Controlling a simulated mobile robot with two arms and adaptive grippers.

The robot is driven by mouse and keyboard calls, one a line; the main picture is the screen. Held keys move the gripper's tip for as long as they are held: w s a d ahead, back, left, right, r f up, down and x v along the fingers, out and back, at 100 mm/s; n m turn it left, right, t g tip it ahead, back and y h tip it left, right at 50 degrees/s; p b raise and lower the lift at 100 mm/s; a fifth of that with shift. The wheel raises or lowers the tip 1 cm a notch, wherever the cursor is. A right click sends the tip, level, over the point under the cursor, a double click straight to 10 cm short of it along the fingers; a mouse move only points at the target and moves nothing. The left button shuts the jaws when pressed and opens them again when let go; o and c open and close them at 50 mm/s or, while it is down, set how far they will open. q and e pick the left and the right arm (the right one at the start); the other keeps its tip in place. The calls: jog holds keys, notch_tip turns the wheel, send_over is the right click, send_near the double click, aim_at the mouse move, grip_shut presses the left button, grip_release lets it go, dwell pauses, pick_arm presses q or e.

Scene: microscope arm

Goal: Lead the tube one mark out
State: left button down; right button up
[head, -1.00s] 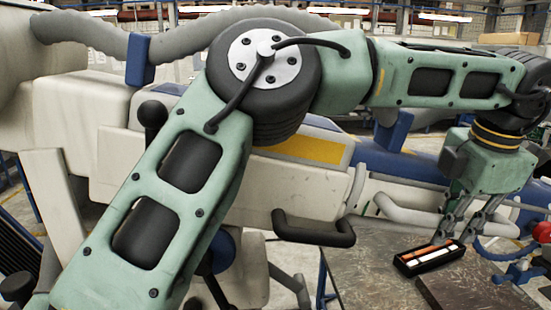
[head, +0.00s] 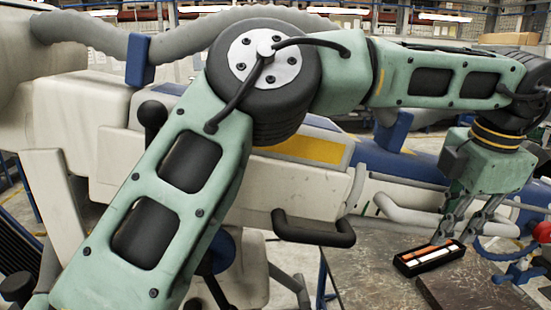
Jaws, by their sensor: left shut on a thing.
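My left arm crosses the view and ends at the right in my left gripper (head: 457,229), which points down. Its fingers are closed, but what sits between them is too small to make out. A beige curved bar (head: 400,209) runs from the left up to the fingers; I cannot tell whether they touch it. The large beige machine with a blue and yellow body (head: 300,195) fills the view behind my arm, partly hidden by it. I cannot pick out the tube or its marks for certain. My right gripper is not in view.
A black tray (head: 401,267) with orange and white sticks lies on the worn metal table (head: 365,285), just below the fingers. A dark flat block (head: 470,293) lies in front of it. A red ball knob and blue clamp (head: 523,272) stand at the right edge. A black handle (head: 310,234) juts out mid-view.

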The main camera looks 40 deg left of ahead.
aim_at(465, 223)
pick_arm(q)
jog(key=shift+w+d+r, duration=0.15)
jog(key=shift+w+d, duration=0.05)
jog(key=shift+w, duration=0.1)
dwell(0.4)
jog(key=shift+w+d, duration=0.1)
jog(key=shift+w+d+f, duration=0.2)
jog(key=shift+w+d, duration=0.4)
jog(key=shift+w, duration=0.05)
jog(key=c, duration=2.1)
grip_release()
jog(key=o, duration=0.7)
jog(key=shift+d+f, duration=0.1)
jog(key=shift+f, duration=0.1)
jog(key=shift+o, duration=0.2)
jog(key=shift+o, duration=0.4)
